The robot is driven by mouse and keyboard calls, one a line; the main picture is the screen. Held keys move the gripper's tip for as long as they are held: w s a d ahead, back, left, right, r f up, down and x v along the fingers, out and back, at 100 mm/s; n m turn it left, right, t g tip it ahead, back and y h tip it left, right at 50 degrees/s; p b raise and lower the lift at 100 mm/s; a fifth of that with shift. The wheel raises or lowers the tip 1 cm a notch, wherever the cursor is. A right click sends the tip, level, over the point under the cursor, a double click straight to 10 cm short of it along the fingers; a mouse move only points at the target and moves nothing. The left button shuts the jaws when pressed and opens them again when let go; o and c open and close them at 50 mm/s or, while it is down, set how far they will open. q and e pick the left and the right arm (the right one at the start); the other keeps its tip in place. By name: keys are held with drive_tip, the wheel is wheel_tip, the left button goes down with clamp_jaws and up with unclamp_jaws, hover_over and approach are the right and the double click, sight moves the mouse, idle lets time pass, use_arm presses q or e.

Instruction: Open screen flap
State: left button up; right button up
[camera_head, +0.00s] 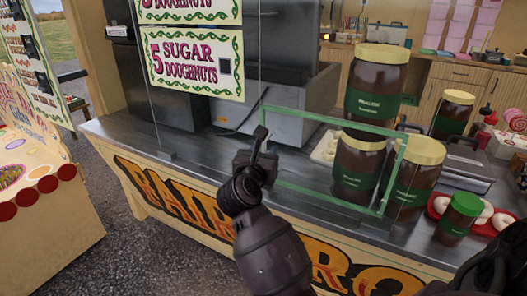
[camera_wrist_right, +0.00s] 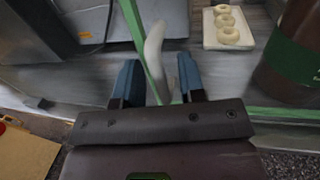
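The screen flap is a clear pane with a green frame (camera_head: 345,119), standing above the front of the counter. Jars show through it. I cannot tell whether it is fully closed or a little ajar. My right gripper (camera_head: 262,145) is just left of the flap's left edge. In the right wrist view, the blue fingertips (camera_wrist_right: 161,84) are apart, with the green flap edge (camera_wrist_right: 135,25) and a pale curved handle (camera_wrist_right: 154,50) running toward the gap between them. Contact with the handle is unclear. My left gripper is not visible.
Brown jars with yellow lids (camera_head: 376,92) stand on and behind the counter (camera_head: 190,165). A doughnut tray (camera_wrist_right: 242,42) lies behind the flap. A red tray (camera_head: 436,205) with doughnuts and a green-lidded jar (camera_head: 459,218) are at right. A clear pane with a sign (camera_head: 195,62) stands at left.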

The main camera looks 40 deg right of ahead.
drive_tip(key=shift+c, duration=0.3)
clamp_jaws()
